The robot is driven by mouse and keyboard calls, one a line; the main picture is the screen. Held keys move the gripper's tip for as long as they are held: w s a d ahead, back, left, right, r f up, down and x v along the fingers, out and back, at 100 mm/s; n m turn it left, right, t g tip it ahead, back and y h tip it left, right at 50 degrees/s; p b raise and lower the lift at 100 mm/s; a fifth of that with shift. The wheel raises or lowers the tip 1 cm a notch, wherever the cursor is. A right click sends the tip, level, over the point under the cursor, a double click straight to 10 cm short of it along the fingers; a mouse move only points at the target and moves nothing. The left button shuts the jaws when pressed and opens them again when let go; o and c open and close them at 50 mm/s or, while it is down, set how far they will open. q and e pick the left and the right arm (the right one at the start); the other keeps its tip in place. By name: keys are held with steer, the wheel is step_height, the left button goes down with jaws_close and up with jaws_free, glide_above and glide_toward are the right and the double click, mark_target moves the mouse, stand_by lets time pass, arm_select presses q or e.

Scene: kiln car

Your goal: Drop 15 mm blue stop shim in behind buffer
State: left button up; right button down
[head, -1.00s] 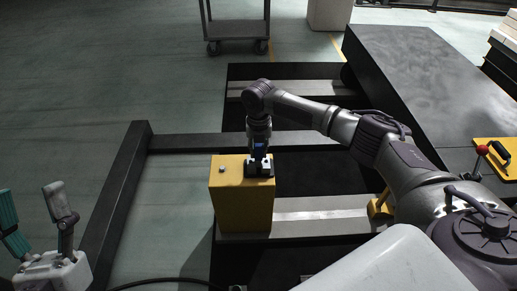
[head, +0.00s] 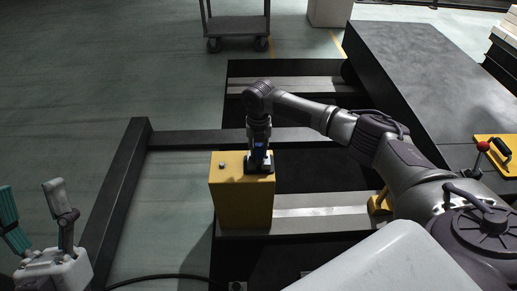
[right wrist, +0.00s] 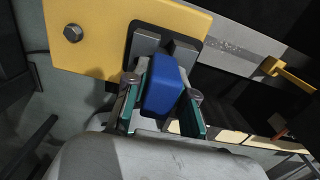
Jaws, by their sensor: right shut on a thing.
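The blue stop shim (right wrist: 165,85) is a small blue block between the teal-padded fingers of my right gripper (right wrist: 162,112), which is shut on it. It also shows in the head view (head: 259,147), just above the top of the yellow block (head: 240,195). In the right wrist view, a dark fitting with two grey uprights (right wrist: 145,45) sits at the yellow block's edge, right by the shim's far end. I cannot tell whether they touch, or which part is the buffer. My left gripper (head: 31,205) is open and empty at the lower left.
A bolt head (right wrist: 73,34) stands up from the yellow block. Dark frame beams (head: 115,190) and grey rails surround it. A dark deck (head: 430,80) lies to the right, with a yellow plate and handle (head: 495,152). A cart (head: 237,25) stands behind.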

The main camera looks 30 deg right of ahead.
stand_by(0.3)
steer(key=c, duration=0.9)
jaws_free()
